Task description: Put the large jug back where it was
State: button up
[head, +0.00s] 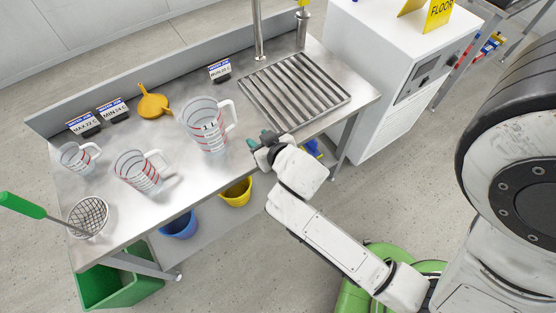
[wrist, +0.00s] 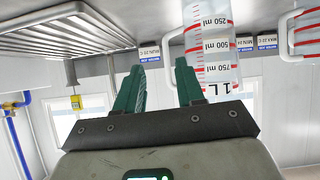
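The large jug (head: 205,132) is clear, with red markings and "1 L" on it. It stands upright on the steel bench, its white handle (head: 231,113) toward the drying rack. In the wrist view, which looks upside down, the jug (wrist: 212,45) is beyond the right finger, and its handle shows near that fingertip. My gripper (head: 262,143) is at the bench's front edge, right of and nearer than the jug. Its two green fingers (wrist: 160,72) are apart with nothing between them. It does not appear to touch the jug.
A medium jug (head: 138,171) and a small jug (head: 78,157) stand to the left, with a wire basket (head: 89,216) in front. A yellow funnel (head: 153,104) and label stands (head: 112,111) are at the back. The ribbed drainer (head: 293,91) is right. Bench between jug and drainer is clear.

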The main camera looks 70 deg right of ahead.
jog(key=s+a+f+n+g+y, duration=0.5)
jog(key=s+a+g, duration=0.3)
jog(key=s+a, duration=0.3)
jog(key=shift+s+n+g+y, duration=0.3)
jog(key=shift+n+y, duration=0.2)
jog(key=shift+y, duration=0.3)
